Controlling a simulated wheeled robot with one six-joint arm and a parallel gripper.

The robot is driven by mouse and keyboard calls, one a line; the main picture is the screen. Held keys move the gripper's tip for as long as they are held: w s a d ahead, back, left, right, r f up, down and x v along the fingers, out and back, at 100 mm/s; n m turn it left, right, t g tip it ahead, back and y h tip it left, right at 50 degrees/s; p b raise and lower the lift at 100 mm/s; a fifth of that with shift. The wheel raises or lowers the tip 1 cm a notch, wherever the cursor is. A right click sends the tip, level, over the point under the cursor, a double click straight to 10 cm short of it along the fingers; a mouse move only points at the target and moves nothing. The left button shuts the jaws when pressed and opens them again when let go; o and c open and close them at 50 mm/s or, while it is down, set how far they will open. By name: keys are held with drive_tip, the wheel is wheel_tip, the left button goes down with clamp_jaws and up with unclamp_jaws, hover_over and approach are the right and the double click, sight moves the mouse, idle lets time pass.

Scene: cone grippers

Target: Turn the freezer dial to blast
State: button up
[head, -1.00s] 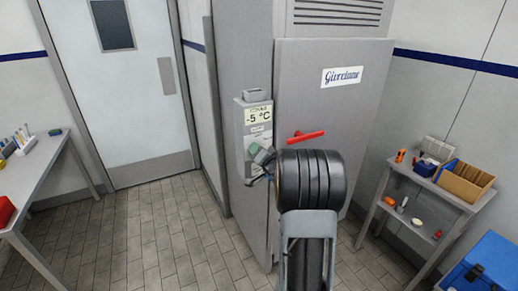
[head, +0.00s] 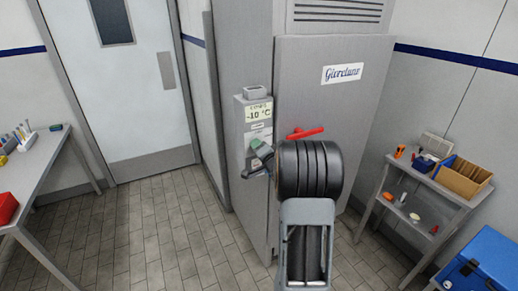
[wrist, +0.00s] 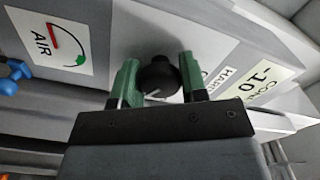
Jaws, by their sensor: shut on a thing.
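The freezer dial (wrist: 159,78) is a round black knob with a pale pointer line, on the grey control box at the freezer's left side. My gripper (wrist: 158,84) has its two green fingers on either side of the knob in the wrist view, shut on it. In the head view my gripper (head: 259,160) is at the front of the control box (head: 258,217), and the dial is hidden behind it. The display (head: 258,113) reads -10 °C. In the wrist view the display (wrist: 264,82) shows partly. A label beside the knob is partly covered by a finger.
The freezer door has a red handle (head: 305,133) just behind my arm. An AIR gauge label (wrist: 48,42) is left of the knob in the wrist view. A shelf (head: 430,180) with small items stands right, a table (head: 42,158) left. The tiled floor between is clear.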

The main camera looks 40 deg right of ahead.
drive_tip(key=o, duration=0.9)
drive_tip(key=shift+s, duration=0.1)
drive_tip(key=s+b, duration=0.1)
drive_tip(key=s, duration=0.3)
drive_tip(key=s+a, duration=0.1)
drive_tip(key=s, duration=0.4)
drive_tip(key=s+a+b, duration=0.1)
drive_tip(key=s, duration=0.3)
drive_tip(key=shift+s+b, duration=0.3)
drive_tip(key=shift+d, duration=0.1)
